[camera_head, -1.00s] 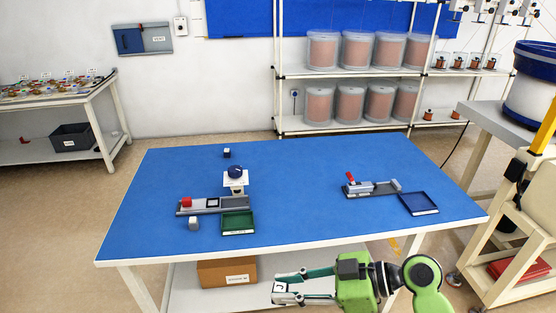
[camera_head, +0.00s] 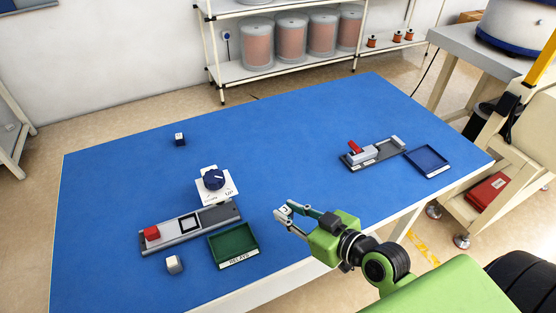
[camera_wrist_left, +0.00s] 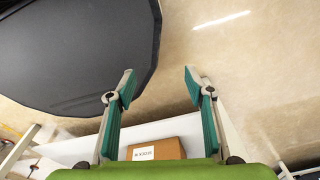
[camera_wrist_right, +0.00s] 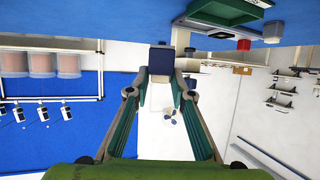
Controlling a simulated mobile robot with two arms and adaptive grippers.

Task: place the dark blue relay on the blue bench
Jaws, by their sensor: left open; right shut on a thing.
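My right gripper (camera_head: 288,212) is shut on a dark blue relay (camera_wrist_right: 161,60) with a pale marked face (camera_head: 285,210). It holds the relay near the front edge of the blue bench (camera_head: 300,130), right of the green tray; the head view does not clearly show whether it touches the bench. Another small dark blue block (camera_head: 180,141) with a white top stands alone toward the back left of the bench. My left gripper (camera_wrist_left: 160,85) is open and empty in the left wrist view, over floor and a low shelf; it is outside the head view.
A grey fixture (camera_head: 215,217) with a red block (camera_head: 151,233), a dial (camera_head: 214,180), a pale block (camera_head: 174,264) and a green tray (camera_head: 248,258) stand at left. A clamp fixture (camera_head: 368,153) and blue tray (camera_head: 428,171) stand at right. The bench middle is clear.

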